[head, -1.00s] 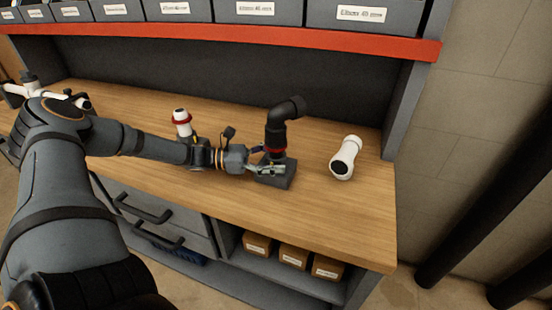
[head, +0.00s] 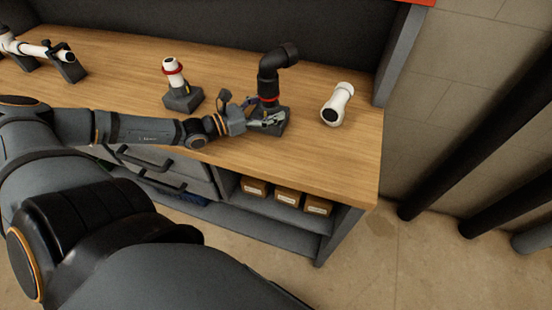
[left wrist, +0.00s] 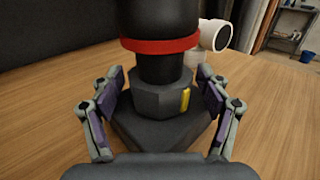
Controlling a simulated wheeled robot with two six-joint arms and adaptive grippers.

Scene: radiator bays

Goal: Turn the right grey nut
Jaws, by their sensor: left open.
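The grey nut (left wrist: 150,101) is a dark hexagonal collar with a yellow stripe on its right side in the left wrist view. It sits under a red ring (left wrist: 160,44) on a grey block (left wrist: 150,135). A black elbow pipe (head: 272,72) rises upright from it in the head view, where the nut is mostly hidden. My left gripper (head: 264,118) is low at the block. In the left wrist view, its open fingers (left wrist: 160,95) stand on both sides of the nut, and contact cannot be told. My right gripper is not in view.
A white pipe piece (head: 337,105) lies to the right on the wooden bench (head: 320,155). A white pipe with a red ring (head: 172,73) stands on a grey block to the left. Another white pipe assembly (head: 35,48) is at far left. Small boxes (head: 288,197) sit on the shelf below.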

